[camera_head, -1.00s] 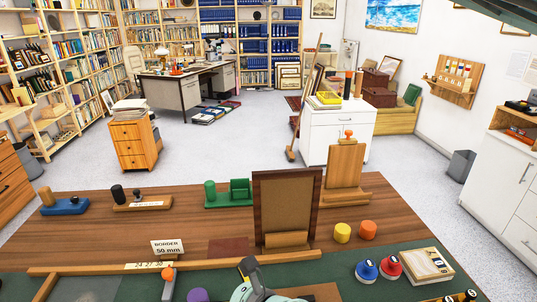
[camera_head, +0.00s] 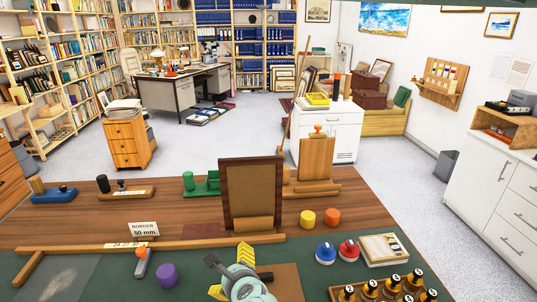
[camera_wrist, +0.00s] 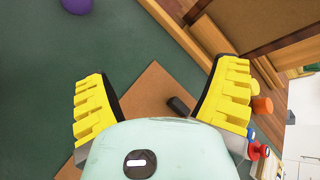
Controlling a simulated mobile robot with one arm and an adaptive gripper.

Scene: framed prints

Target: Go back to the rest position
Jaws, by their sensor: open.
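My gripper (camera_head: 232,272) is at the bottom centre of the head view, above the green bench top (camera_head: 205,266). Its yellow fingers are spread wide apart in the wrist view (camera_wrist: 163,78), with nothing between them. A brown board (camera_wrist: 150,92) lies beneath it, and a small dark piece (camera_wrist: 178,105) shows on or over that board. A brown framed panel (camera_head: 252,190) stands upright just beyond the gripper, apart from it.
A purple knob (camera_head: 167,275) and an orange-tipped tool (camera_head: 142,262) lie left of my gripper. A wooden rail (camera_head: 150,248) crosses the bench. The floor beyond is open.

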